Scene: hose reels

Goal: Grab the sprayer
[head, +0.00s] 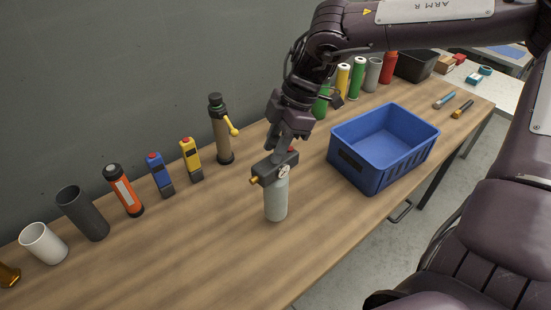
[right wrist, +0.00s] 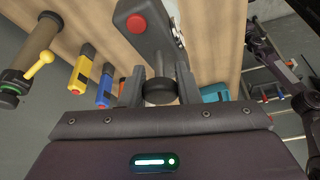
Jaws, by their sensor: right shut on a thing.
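The sprayer (head: 276,198) is a pale grey cylinder with a dark head, a round gauge and a brass nozzle. It is upright at the middle of the wooden table, left of the blue crate. My right gripper (head: 282,150) points down from above and is shut on the top of its head. In the right wrist view, the two fingers (right wrist: 159,90) close on a dark round knob of the sprayer's head (right wrist: 150,40), which has a red button. I cannot tell whether its base touches the table.
A blue crate (head: 350,178) stands right of the sprayer. Along the wall stand an olive cylinder with a yellow lever (head: 221,135), yellow (head: 191,160) and blue (head: 160,176) devices, an orange flashlight (head: 123,191), and dark (head: 83,214) and white (head: 43,244) cups. The table's front left is clear.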

